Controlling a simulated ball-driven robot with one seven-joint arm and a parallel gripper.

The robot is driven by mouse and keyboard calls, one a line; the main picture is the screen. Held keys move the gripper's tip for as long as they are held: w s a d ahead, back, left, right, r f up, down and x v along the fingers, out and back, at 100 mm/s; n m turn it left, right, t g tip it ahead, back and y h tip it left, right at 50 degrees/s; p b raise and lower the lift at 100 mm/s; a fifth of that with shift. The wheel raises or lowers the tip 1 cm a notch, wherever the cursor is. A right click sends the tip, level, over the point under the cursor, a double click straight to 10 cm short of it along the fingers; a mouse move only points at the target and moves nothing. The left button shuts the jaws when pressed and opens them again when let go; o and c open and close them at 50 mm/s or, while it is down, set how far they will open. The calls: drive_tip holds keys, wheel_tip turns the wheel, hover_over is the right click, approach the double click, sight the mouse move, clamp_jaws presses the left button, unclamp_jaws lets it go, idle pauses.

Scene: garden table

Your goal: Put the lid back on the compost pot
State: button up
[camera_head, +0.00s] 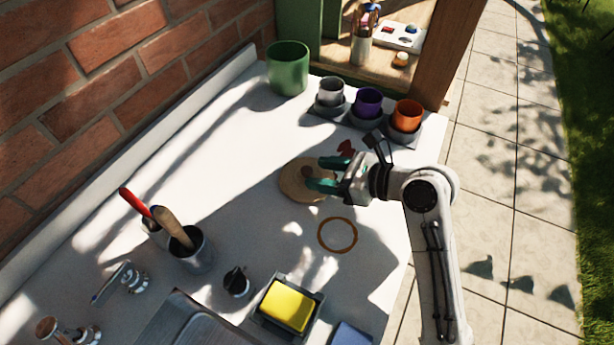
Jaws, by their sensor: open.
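A round, flat wooden lid (293,189) with a small brown knob (307,172) lies on the white table. My gripper (317,174) is open, with its teal fingers over the right part of the lid, close to the knob. I cannot tell whether the fingers touch the knob or the lid. The green pot (288,72), which looks like the compost pot, stands upright at the back left of the table by the wall, with its top uncovered.
Grey, purple (368,103) and orange pots (407,116) stand in a row at the back right. A small red object (346,148) is behind my gripper. An orange ring (338,235) marks clear table. A tool cup (195,251) and yellow sponge (287,305) are in front.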

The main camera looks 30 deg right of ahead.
sight(310, 171)
drive_tip(key=shift+x, duration=2.3)
drive_tip(key=shift+w+d, duration=0.15)
clamp_jaws()
